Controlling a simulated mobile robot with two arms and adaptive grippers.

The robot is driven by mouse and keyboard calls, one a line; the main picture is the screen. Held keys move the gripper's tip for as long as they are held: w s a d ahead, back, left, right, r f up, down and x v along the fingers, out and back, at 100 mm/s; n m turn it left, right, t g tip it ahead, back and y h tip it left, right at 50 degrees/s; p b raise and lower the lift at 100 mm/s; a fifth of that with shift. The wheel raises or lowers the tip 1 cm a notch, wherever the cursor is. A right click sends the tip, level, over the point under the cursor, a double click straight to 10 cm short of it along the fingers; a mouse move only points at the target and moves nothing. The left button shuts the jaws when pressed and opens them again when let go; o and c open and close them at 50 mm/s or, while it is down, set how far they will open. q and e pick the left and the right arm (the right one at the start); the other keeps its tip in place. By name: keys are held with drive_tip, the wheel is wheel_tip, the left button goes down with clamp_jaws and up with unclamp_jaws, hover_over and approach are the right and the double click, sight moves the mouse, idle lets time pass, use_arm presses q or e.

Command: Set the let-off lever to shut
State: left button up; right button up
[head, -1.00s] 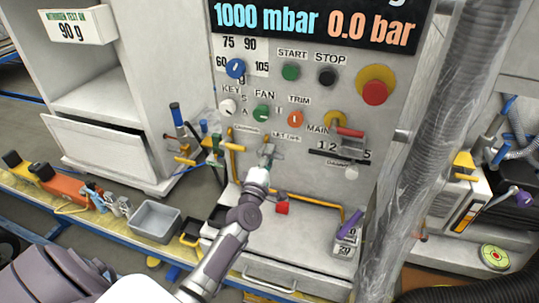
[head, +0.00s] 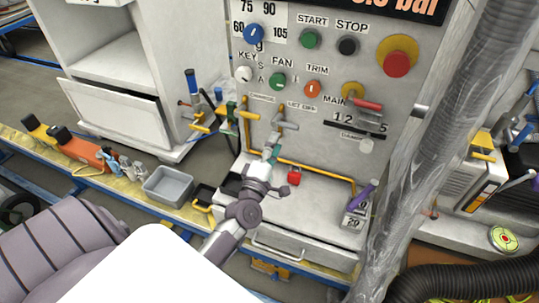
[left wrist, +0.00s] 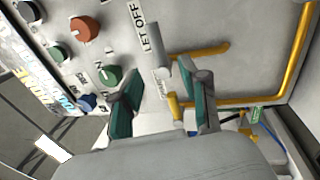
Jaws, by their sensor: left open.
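The let-off lever (head: 287,125) is a grey handle on the machine's upright panel, under the LET OFF label. In the left wrist view the grey let-off lever (left wrist: 160,46) stands out beside that label, ahead of my fingers and apart from them. My left gripper (head: 270,152) is just below the lever in the head view. In the left wrist view my left gripper (left wrist: 166,104) is open, with green pads on both fingers and nothing held. I cannot tell the lever's exact setting. My right gripper is not in view.
A yellow pipe (head: 320,171) runs along the panel's foot near the lever. Knobs, START and STOP buttons and a red emergency button (head: 397,64) sit above. A clear hose column (head: 420,150) stands at right.

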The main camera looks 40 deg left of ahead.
use_arm(q)
drive_tip(key=v, duration=0.4)
drive_tip(key=shift+s, duration=0.1)
drive_tip(key=shift+d, duration=0.1)
idle(0.3)
